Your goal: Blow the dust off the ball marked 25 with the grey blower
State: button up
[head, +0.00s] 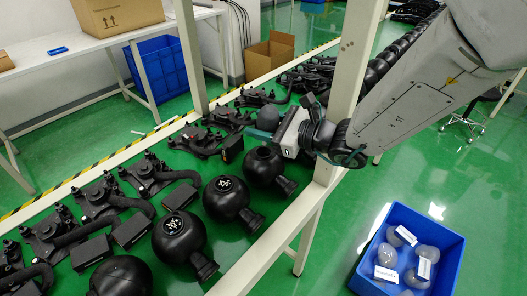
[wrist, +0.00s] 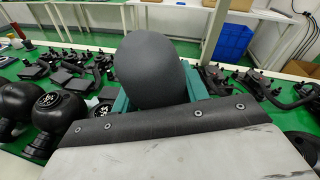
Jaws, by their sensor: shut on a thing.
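My gripper (head: 264,130), with teal fingers, is shut on the grey blower (wrist: 150,68). The blower's rounded grey bulb also shows in the head view (head: 268,117), above the table; its nozzle is hidden. Black balls stand in a row on the green table. Two carry white marks: one nearer (head: 180,236) and one in the middle (head: 226,200). The marks are too small to read, so I cannot tell which is 25. A ball with a dark top (head: 264,166) is closest below my gripper. A marked ball also shows left of the blower in the wrist view (wrist: 60,112).
Black gimbal assemblies (head: 100,200) line the table behind the balls. A white post (head: 349,80) rises close beside my gripper. A blue bin (head: 448,268) with pale round items stands on the floor at right. A cardboard box (head: 268,57) is at the back.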

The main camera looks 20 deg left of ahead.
jog(key=shift+r, duration=2.5)
